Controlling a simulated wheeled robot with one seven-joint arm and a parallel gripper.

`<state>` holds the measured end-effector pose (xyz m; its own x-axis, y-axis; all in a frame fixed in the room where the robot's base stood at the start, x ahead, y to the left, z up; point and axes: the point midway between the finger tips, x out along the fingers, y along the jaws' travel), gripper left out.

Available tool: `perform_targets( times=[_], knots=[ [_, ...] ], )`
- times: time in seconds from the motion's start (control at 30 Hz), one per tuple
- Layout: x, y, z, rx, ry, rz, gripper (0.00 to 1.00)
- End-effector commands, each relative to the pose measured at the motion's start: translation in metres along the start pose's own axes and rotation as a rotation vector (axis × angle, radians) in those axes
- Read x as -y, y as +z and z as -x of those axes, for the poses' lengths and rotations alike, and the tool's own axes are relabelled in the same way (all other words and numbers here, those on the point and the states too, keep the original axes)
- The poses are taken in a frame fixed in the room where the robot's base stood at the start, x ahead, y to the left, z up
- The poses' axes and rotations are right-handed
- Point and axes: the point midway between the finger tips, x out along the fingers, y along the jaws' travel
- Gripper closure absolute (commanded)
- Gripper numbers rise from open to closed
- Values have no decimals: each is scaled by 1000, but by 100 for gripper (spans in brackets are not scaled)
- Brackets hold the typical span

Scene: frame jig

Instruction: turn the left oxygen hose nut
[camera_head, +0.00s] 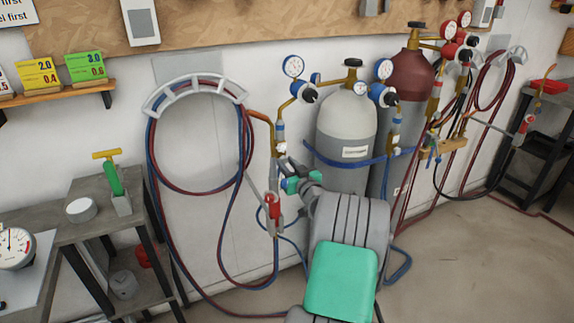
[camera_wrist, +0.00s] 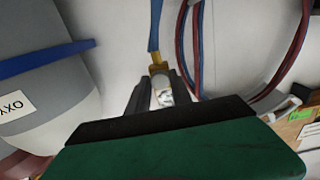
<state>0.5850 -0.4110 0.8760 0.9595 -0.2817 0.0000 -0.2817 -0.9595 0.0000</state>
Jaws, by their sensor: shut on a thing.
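The left oxygen hose nut (camera_wrist: 163,98) is a small pale metal piece between my fingers in the wrist view. A brass fitting (camera_wrist: 158,69) and a blue hose (camera_wrist: 154,25) run from it toward the top of that view. My gripper (camera_wrist: 164,88) is shut on the nut, one dark finger on each side. In the head view my gripper (camera_head: 284,163) reaches the fittings left of the grey oxygen cylinder (camera_head: 345,128). The nut is small there and partly covered by my fingers, so its angle cannot be told.
A red-handled torch (camera_head: 273,205) hangs just below my gripper. Looped red and blue hoses (camera_head: 152,150) hang on a white wall rack (camera_head: 190,84) to the left. A maroon cylinder (camera_head: 408,80) stands behind the grey one. A grey bench (camera_head: 85,190) is at the left.

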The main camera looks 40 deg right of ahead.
Motion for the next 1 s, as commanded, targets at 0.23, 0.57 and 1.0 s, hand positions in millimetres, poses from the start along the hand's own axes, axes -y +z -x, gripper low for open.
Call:
perform_targets(
  times=[0.23, 0.57, 1.0],
  knots=[
    [0, 0, 0, 0, 0, -1, 100],
    [0, 1, 0, 1, 1, -75, 100],
    [0, 2, 0, 2, 1, -398, 100]
  ],
)
